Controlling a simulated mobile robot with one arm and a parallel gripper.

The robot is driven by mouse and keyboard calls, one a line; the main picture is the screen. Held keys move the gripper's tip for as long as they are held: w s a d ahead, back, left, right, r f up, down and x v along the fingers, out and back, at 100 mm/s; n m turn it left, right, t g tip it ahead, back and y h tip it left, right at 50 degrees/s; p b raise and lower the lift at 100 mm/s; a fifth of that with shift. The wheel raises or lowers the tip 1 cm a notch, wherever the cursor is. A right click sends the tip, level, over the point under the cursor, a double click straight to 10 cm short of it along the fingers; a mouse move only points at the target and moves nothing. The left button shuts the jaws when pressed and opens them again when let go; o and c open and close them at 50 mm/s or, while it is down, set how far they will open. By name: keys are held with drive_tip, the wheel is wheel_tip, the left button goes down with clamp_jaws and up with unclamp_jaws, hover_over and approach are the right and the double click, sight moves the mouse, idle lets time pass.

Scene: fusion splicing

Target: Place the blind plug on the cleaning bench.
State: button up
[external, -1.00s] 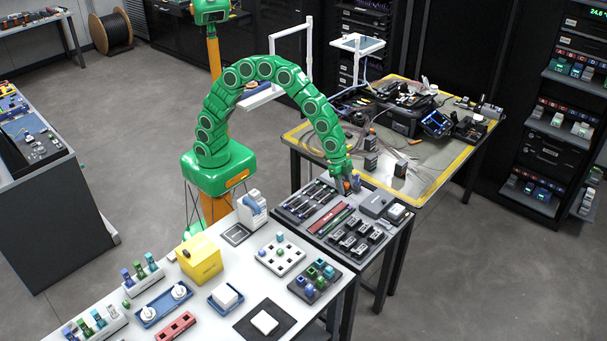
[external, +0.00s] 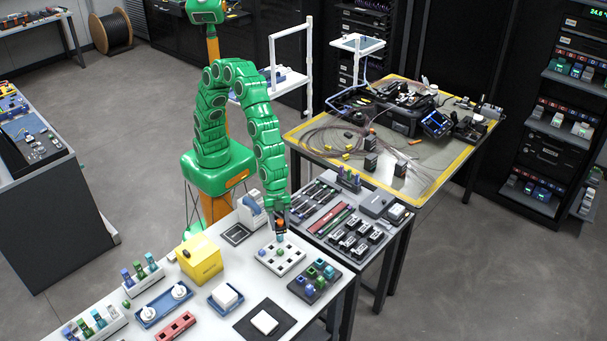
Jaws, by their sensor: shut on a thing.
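My gripper (external: 281,231) points down over the white block with holes (external: 290,264) on the white bench (external: 215,268), which I take as the cleaning bench. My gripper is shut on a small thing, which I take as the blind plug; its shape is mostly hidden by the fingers. A teal piece (external: 280,238) shows right under the fingertips. I cannot tell whether it is the held thing or a plug standing in the block, nor whether the held thing touches the block.
A dark tray of coloured plugs (external: 314,281) stands right of the white block. A yellow box (external: 199,258), a white dispenser (external: 250,209) and a white pad (external: 225,296) stand on the bench. The adjoining dark table holds a rack of plugs (external: 349,179) and black fixtures (external: 356,239).

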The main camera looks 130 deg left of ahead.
drive_tip(key=s+d+m, duration=0.2)
drive_tip(key=s+d, duration=0.5)
drive_tip(key=d, duration=0.5)
approach(260, 290)
drive_tip(key=shift+w+d+f+g+h, duration=0.3)
drive_tip(key=shift+w+d+f, duration=0.1)
drive_tip(key=shift+w, duration=0.1)
drive_tip(key=shift+w+d+f, duration=0.2)
drive_tip(key=shift+w+f, duration=0.35)
drive_tip(key=shift+f, duration=1.6)
drive_tip(key=o, duration=1.2)
drive_tip(key=shift+f, duration=0.1)
drive_tip(key=shift+c, duration=0.2)
